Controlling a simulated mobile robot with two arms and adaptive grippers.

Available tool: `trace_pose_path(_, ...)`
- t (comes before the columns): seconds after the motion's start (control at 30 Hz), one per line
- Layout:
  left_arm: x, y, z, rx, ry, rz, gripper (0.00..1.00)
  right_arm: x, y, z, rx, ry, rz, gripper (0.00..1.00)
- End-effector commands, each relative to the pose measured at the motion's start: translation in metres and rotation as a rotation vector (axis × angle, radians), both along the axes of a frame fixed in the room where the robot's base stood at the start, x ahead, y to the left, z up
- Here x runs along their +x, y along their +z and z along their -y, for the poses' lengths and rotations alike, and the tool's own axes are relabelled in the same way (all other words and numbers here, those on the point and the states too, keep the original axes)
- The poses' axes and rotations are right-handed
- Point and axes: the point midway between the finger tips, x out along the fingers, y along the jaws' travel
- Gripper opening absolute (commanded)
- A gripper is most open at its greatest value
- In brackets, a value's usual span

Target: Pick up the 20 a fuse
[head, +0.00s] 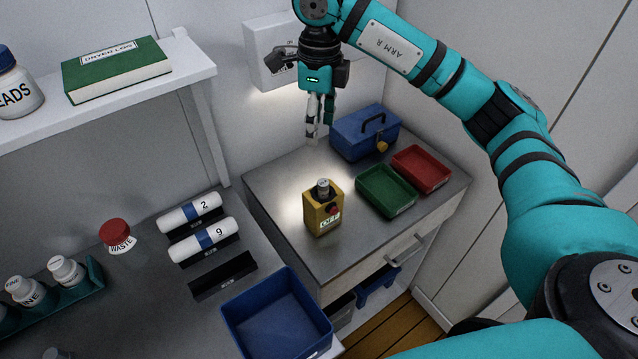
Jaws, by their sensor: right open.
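A small pale cylinder (323,186) stands upright in the top of a yellow box (322,213). My right gripper (318,138) is open and empty, pointing down. It is above the cabinet's back part, higher in the picture than the yellow box and apart from it. My left gripper is not in view.
A green tray (385,192), a red tray (422,170) and a blue toolbox (364,134) stand right of the yellow box. A blue bin (277,316) and white rolls (205,240) are at lower left. The metal top (275,185) is bare left of the box.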

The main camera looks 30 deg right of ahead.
Motion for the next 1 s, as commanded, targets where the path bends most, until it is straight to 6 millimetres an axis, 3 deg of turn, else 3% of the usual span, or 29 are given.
trace_pose_path(0.17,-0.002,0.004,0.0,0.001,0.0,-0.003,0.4,-0.002,-0.014,0.009,-0.035,-0.012,-0.011,0.52)
trace_pose_path(0.6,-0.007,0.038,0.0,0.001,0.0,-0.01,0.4,-0.002,-0.101,0.008,-0.03,-0.01,-0.009,0.52)
trace_pose_path(0.83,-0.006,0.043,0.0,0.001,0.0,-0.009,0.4,-0.002,-0.12,0.008,-0.031,-0.01,-0.007,0.52)
trace_pose_path(1.0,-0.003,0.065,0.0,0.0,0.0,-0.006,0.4,-0.006,-0.138,0.011,-0.03,-0.01,-0.012,0.52)
